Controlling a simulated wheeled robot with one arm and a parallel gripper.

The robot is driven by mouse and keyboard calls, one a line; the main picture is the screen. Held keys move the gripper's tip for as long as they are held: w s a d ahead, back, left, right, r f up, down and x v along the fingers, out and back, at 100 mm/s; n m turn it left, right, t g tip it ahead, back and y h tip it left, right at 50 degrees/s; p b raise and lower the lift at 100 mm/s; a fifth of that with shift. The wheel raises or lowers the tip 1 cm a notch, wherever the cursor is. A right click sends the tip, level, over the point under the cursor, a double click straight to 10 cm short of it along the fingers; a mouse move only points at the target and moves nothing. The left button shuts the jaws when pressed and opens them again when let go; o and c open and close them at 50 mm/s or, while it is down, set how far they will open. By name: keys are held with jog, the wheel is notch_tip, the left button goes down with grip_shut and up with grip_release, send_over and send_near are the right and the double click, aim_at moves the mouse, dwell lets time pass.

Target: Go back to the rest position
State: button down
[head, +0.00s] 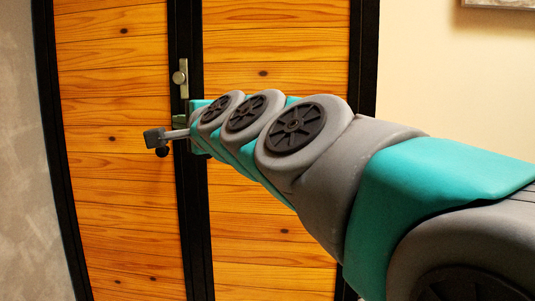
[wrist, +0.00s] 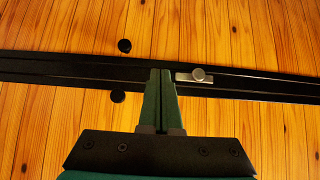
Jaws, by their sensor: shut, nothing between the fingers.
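My gripper (wrist: 160,72) is shut and empty in the wrist view, its two dark green fingers pressed together. The fingertips overlap the black centre strip of a wooden double door in the picture, just left of a metal latch with a round knob (wrist: 200,75). I cannot tell whether they touch the door. In the head view my arm reaches from the lower right toward the door, and its links mostly hide the gripper. The latch (head: 180,77) shows there just above the end of the arm.
The double door (head: 120,215) has orange wood planks in black frames, and its leaves look closed. Two round black knobs (wrist: 124,46) (wrist: 118,96) flank the centre strip. A grey wall (head: 22,180) stands at left and a cream wall (head: 450,80) at right, with part of a picture frame (head: 500,4).

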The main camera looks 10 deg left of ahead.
jog(key=s+d+f+n+g+h, duration=0.1)
jog(key=d+f+n+g+h, duration=0.25)
jog(key=d+f, duration=0.9)
jog(key=s+d+f+n+g+h, duration=0.2)
jog(key=d+f+h, duration=0.2)
jog(key=d+f, duration=0.85)
jog(key=s+d+f+n+g+h, duration=0.1)
jog(key=s+d+f+g+h, duration=0.2)
jog(key=s+d+f, duration=0.7)
jog(key=s+d+f+n+g+h, duration=0.1)
jog(key=s+d+f+g+h, duration=0.2)
jog(key=s+d+f, duration=0.7)
jog(key=s+f+g, duration=0.1)
jog(key=s+f, duration=0.1)
jog(key=s, duration=0.3)
jog(key=shift+f+g, duration=0.15)
jog(key=shift+g, duration=0.2)
jog(key=shift+d+h, duration=0.1)
jog(key=shift+h, duration=0.15)
